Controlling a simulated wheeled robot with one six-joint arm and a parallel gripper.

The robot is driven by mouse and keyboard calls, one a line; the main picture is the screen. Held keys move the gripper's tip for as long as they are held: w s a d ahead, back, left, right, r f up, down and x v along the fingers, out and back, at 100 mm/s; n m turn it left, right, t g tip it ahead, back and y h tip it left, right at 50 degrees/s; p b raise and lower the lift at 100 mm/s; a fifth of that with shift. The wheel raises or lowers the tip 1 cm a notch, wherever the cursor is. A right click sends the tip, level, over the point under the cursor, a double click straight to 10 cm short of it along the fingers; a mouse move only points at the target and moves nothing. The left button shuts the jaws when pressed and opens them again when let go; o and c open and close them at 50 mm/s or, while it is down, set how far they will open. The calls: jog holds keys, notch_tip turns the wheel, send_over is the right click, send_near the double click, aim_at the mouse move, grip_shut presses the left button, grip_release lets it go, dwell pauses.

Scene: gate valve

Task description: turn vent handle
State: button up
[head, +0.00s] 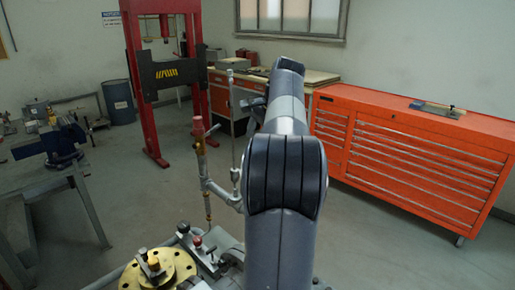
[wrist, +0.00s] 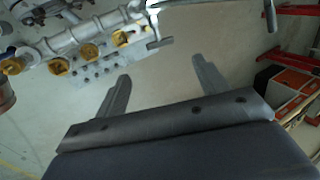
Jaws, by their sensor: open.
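My gripper (wrist: 161,70) is open and empty in the wrist view, its two grey fingers apart with bare floor showing between them. Grey pipework with brass fittings (wrist: 88,50) runs across the top left of that view, beyond the fingertips and apart from them. A thin metal lever-like piece (wrist: 160,43) sticks out at the right end of this pipework; I cannot tell for sure that it is the vent handle. In the head view the upright pipework (head: 206,185) stands just left of my arm. My arm hides much of the gripper there.
A brass flange (head: 160,268) and small fittings lie at the front. A red press (head: 163,75) stands behind, with a vise (head: 62,138) on a bench at left. An orange tool cabinet (head: 410,150) stands at right. Open floor lies between them.

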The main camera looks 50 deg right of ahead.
jog(key=shift+r, duration=0.2)
jog(key=w+f+p, duration=0.1)
jog(key=f, duration=0.2)
jog(key=w+f+g+p, duration=0.1)
jog(key=w+f, duration=0.1)
jog(key=f, duration=0.2)
jog(key=w+a+f+g+p, duration=0.1)
jog(key=f, duration=0.2)
jog(key=shift+w+a+f, duration=0.1)
jog(key=shift+w+f, duration=0.05)
jog(key=shift+w, duration=0.25)
jog(key=shift+c, duration=0.2)
